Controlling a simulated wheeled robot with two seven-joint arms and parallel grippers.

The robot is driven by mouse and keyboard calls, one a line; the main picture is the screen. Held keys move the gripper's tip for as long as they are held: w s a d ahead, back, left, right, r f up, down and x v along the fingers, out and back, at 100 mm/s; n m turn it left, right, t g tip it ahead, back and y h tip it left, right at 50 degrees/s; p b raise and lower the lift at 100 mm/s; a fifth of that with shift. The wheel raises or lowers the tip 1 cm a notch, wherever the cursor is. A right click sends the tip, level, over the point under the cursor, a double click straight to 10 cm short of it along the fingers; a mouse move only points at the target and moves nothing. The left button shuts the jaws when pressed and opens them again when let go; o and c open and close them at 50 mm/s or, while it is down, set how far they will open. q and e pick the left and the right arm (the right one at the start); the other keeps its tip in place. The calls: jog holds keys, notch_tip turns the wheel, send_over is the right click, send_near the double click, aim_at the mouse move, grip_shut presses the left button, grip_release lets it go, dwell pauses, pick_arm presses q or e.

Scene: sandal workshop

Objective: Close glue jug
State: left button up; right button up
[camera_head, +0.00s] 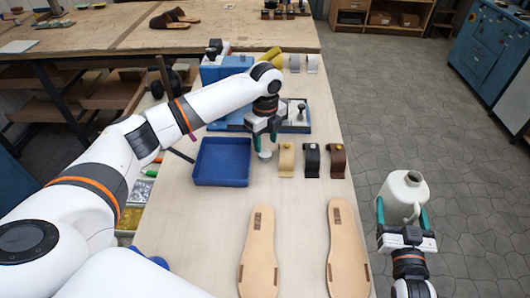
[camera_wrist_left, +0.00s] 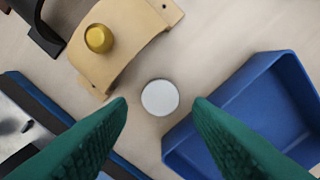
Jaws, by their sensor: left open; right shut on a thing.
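The glue jug (camera_head: 401,192) is off-white with a handle and an open, dark mouth, and it is upright beyond the table's right edge. My right gripper (camera_head: 402,213) is shut on the jug, with one green finger on each side. A small white round cap (camera_head: 265,155) lies on the table between the blue tray and the tan strap. My left gripper (camera_head: 264,142) is open and points down over the cap. In the left wrist view the cap (camera_wrist_left: 160,98) shows between the two green fingertips, with a gap on both sides.
The blue tray (camera_head: 196,181) stands left of the cap. The tan strap piece (camera_head: 286,160), with darker ones beside it, stands close on its right. Two tan insoles (camera_head: 259,263) lie nearer. A blue-based device (camera_head: 294,127) stands behind. The table middle (camera_head: 300,208) is clear.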

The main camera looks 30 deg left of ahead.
aim_at(265, 153)
pick_arm(q)
notch_tip(265, 153, down, 4)
jog(key=shift+a+f+p, duration=0.1)
jog(key=shift+p, duration=0.4)
jog(key=c, duration=0.7)
